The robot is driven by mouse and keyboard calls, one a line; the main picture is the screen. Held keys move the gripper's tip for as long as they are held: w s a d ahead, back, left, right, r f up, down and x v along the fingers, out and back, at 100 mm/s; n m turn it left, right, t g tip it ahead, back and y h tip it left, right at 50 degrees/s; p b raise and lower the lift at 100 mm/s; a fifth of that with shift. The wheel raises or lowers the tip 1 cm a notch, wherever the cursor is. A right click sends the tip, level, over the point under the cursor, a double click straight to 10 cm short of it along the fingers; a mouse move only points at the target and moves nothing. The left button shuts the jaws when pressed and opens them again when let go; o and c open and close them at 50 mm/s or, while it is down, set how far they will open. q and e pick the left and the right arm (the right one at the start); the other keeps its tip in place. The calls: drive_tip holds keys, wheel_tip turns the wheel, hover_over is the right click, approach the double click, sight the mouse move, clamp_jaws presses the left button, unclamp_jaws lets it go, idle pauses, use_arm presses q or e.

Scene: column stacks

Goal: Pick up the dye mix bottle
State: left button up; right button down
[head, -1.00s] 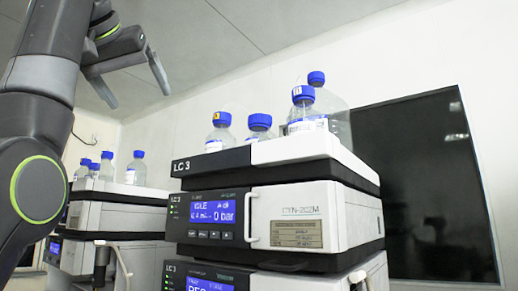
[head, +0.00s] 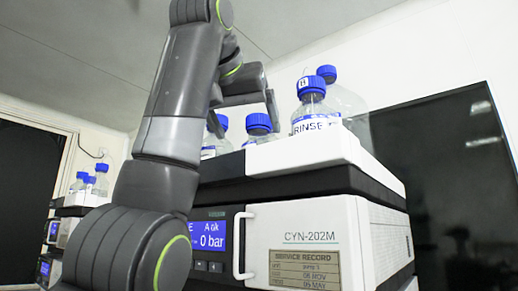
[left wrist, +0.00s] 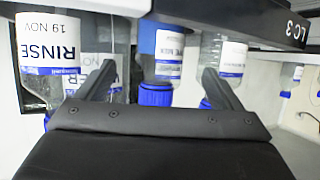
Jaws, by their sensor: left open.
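Blue-capped bottles stand on top of the LC 3 unit. In the upside-down left wrist view, the middle bottle (left wrist: 170,50) has a partly hidden label ending in what looks like "YE MIX"; I take it as the dye mix bottle. It seems to be the middle bottle (head: 258,126) in the head view, partly behind my arm. My left gripper (head: 243,120) is over the unit's top. In the left wrist view the open gripper (left wrist: 159,70) has one finger on each side of the middle bottle's cap, holding nothing. Contact cannot be told. My right gripper is not in view.
A bottle labelled RINSE (head: 315,118) stands to the right, with a larger clear bottle (head: 346,100) behind. Another bottle (left wrist: 225,55) is close by the other finger. The LC 3 unit (head: 310,235) has a front handle. A second stack (head: 80,200) stands far left.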

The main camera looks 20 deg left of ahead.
sight(254, 140)
use_arm(q)
drive_tip(key=p+x, duration=0.1)
drive_tip(key=x, duration=0.2)
drive_tip(key=shift+w+r+p, duration=0.15)
drive_tip(key=shift+w+p, duration=0.1)
drive_tip(key=shift+p, duration=0.15)
drive_tip(key=shift+w, duration=0.1)
drive_tip(key=shift+w+f+p, duration=0.25)
drive_tip(key=shift+f+p, duration=0.05)
drive_tip(key=w+p, duration=0.2)
drive_tip(key=shift+f+p, duration=0.1)
drive_tip(key=shift+p, duration=0.25)
drive_tip(key=shift+w+f+p, duration=0.15)
drive_tip(key=shift+w+p, duration=0.2)
drive_tip(key=shift+w, duration=0.05)
drive_tip(key=shift+p+x, duration=0.4)
drive_tip(key=shift+x, duration=0.55)
drive_tip(key=shift+w+f, duration=0.2)
drive_tip(key=shift+f, duration=0.1)
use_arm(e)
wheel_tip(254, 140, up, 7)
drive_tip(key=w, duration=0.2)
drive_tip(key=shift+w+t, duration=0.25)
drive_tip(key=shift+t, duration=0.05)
use_arm(q)
drive_tip(key=shift+s, duration=0.1)
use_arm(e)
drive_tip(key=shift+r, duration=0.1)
